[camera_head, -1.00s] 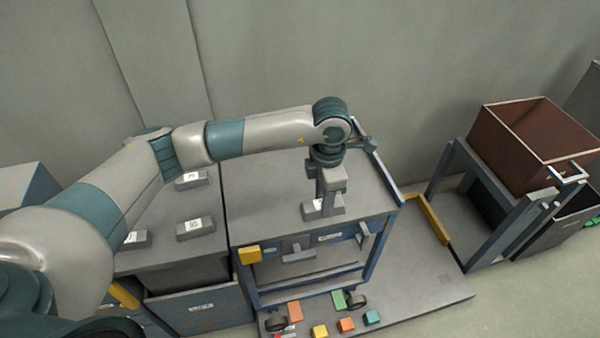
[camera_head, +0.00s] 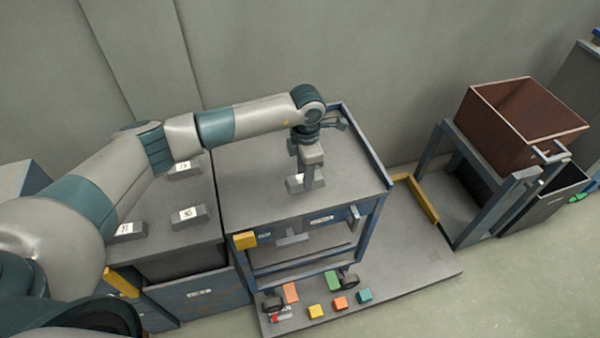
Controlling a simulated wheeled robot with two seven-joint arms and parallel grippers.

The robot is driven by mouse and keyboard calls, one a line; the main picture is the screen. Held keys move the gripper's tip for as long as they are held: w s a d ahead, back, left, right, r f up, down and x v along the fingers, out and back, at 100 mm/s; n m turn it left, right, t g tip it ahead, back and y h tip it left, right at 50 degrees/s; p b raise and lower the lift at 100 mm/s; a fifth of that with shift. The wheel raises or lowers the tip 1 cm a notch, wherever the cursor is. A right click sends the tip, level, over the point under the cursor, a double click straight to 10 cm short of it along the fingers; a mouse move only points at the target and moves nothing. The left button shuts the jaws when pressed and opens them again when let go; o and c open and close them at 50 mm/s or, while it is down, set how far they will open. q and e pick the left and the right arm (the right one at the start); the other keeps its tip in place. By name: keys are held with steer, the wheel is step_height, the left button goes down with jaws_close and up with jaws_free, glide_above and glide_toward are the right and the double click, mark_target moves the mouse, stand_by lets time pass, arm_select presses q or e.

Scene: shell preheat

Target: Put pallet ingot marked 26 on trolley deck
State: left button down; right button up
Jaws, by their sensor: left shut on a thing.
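The trolley deck (camera_head: 245,193) is a grey top on a blue frame in the middle of the head view. My left gripper (camera_head: 304,183) is over the deck and shut on a grey ingot (camera_head: 294,183) with a white label. The ingot is at or just above the deck surface; I cannot tell if it touches. Its number is mostly hidden by the gripper. Other grey ingots with white labels, such as one (camera_head: 188,215) in front, lie on the grey surface left of the trolley. My right gripper is not in view.
Coloured blocks (camera_head: 340,303) lie on the base platform in front of the trolley. A brown open bin (camera_head: 520,120) stands on a blue-grey stand at right. A yellow bar (camera_head: 423,200) lies along the platform's right side. The deck around the ingot is clear.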

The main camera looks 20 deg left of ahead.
mark_target(300, 177)
arm_select(q)
steer(key=w+f, duration=0.1)
steer(key=w+a, duration=0.1)
steer(key=w+a+f+p, duration=0.1)
steer(key=shift+w+a+f, duration=0.25)
steer(key=shift+w+f, duration=0.05)
steer(key=shift+w, duration=0.1)
steer(key=shift+s+f+p, duration=0.1)
steer(key=shift+f+p, duration=0.25)
steer(key=shift+f, duration=0.15)
step_height(300, 177, down, 2)
steer(key=shift+p, duration=0.5)
steer(key=shift+f, duration=0.5)
